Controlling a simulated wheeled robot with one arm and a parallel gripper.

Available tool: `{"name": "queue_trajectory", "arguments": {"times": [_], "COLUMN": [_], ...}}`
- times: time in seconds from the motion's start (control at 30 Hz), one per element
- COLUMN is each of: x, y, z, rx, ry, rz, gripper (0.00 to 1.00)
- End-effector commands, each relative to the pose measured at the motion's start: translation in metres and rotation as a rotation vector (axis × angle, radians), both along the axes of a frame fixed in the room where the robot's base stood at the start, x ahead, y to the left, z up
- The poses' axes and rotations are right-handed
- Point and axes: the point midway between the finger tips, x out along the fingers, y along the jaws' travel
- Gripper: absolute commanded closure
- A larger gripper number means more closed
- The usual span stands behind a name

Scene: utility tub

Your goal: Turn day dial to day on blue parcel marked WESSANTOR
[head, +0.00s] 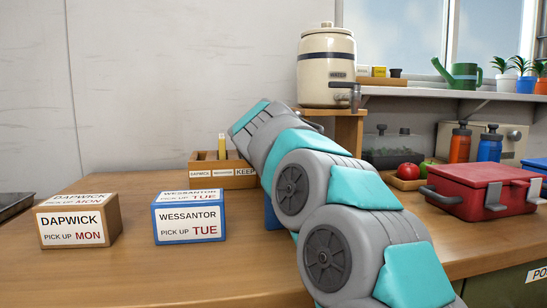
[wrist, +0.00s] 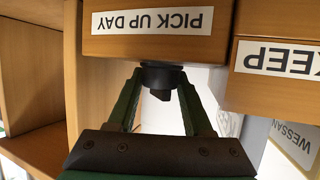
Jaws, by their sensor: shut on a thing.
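The blue parcel (head: 189,217) marked WESSANTOR sits on the table in the head view; its white label reads PICK UP TUE. In the wrist view, which appears upside down, a wooden block carries the label PICK UP DAY (wrist: 152,21). Beside that label is the dark day dial (wrist: 162,77). My gripper (wrist: 163,98) is shut on the dial, with a green finger on each side of it. White face shows behind the fingers, but the day the dial points to cannot be read. In the head view my arm hides the gripper and the dial.
A brown parcel (head: 77,221) marked DAPWICK, PICK UP MON, stands left of the blue one. A wooden sorter (head: 222,182) labelled DAPWICK, WESSANTOR and KEEP stands behind. A red toolbox (head: 480,191) is at right. The table's front left is clear.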

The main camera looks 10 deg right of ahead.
Motion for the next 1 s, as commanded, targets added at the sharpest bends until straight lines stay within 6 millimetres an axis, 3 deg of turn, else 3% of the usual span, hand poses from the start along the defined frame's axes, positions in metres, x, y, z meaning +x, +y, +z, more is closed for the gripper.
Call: {"name": "queue_trajectory", "arguments": {"times": [0.17,0.8,0.83,0.93,1.0], "x": [0.0,-0.001,-0.001,-0.001,-0.001], "y": [-0.011,0.0,0.0,0.0,0.001], "z": [0.0,0.002,0.002,0.001,0.001], "rx": [-0.004,0.001,0.001,0.001,0.001], "ry": [-0.012,-0.005,-0.005,-0.004,-0.004], "rz": [-0.073,-0.118,-0.118,-0.117,-0.117], "gripper": [1.0,1.0,0.49,0.38,0.38]}}
